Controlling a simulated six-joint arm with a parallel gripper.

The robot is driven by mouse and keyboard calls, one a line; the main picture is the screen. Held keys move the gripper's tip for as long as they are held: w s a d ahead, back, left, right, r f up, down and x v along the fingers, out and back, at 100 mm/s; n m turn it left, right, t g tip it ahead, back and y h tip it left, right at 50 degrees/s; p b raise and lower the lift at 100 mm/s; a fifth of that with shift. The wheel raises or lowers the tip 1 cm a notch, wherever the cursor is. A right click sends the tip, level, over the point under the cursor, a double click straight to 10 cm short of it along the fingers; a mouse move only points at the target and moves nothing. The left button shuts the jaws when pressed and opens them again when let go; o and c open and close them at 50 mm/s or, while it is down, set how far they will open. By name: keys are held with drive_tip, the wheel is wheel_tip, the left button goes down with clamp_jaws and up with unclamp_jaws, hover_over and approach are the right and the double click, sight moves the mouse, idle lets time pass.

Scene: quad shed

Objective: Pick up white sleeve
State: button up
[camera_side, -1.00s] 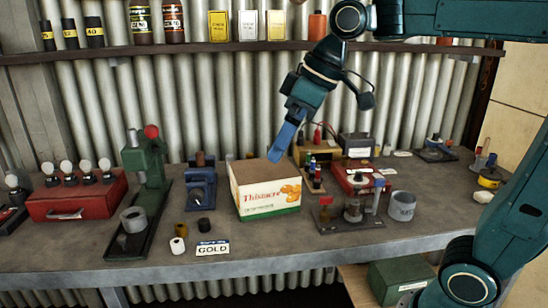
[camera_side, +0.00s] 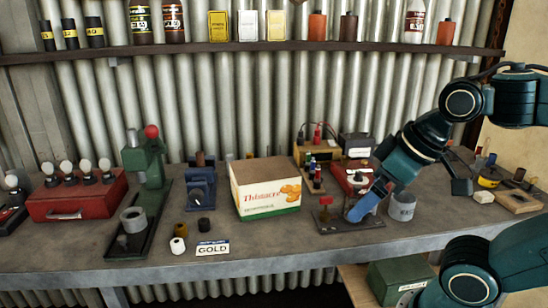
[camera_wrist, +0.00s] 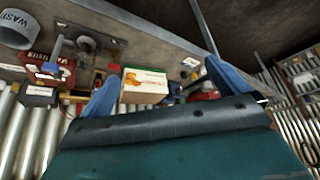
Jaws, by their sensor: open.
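A small white sleeve (camera_side: 177,246) with a dark bore stands near the bench's front edge, left of the GOLD card (camera_side: 212,248). The sleeves are too small there to tell apart.
A printed carton (camera_side: 267,192) stands between my gripper and the sleeves. A green press (camera_side: 147,180) and a blue vise (camera_side: 201,186) are behind and left of the sleeves. A grey cup (camera_side: 402,207) is beside my gripper. The bench front is mostly clear.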

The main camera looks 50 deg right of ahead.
drive_tip(key=c, duration=1)
drive_tip(key=shift+w, duration=0.1)
